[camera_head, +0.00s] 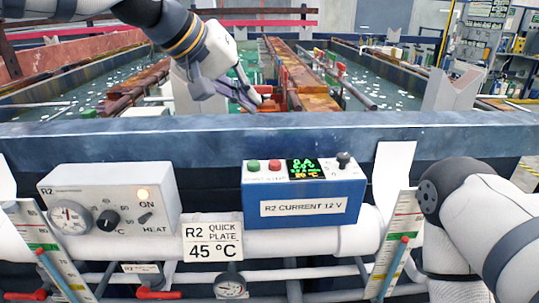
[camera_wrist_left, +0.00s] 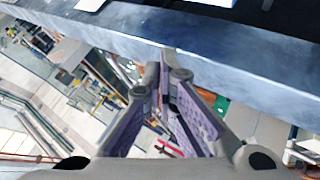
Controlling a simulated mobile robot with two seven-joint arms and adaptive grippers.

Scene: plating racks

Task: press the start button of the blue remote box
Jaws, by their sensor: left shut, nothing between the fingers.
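The blue remote box (camera_head: 305,208) is at the centre of the head view, with a white label reading "R2 CURRENT 12 V" on its front. On its top panel are a green button (camera_head: 253,166), a red button (camera_head: 274,166), a lit display (camera_head: 303,168) and a dark knob (camera_head: 344,159). The lettering by the buttons is too small to read. My left gripper (camera_head: 250,104) is shut and empty, above and beyond the box, apart from it. Its closed fingers also show in the left wrist view (camera_wrist_left: 165,82). My right arm shows at the right; its gripper is out of view.
A long blue tank rim (camera_head: 200,137) runs behind the box. A grey heater box (camera_head: 115,198) with a lit lamp stands to the left. A white pipe (camera_head: 290,243) runs below. The space above the box is clear.

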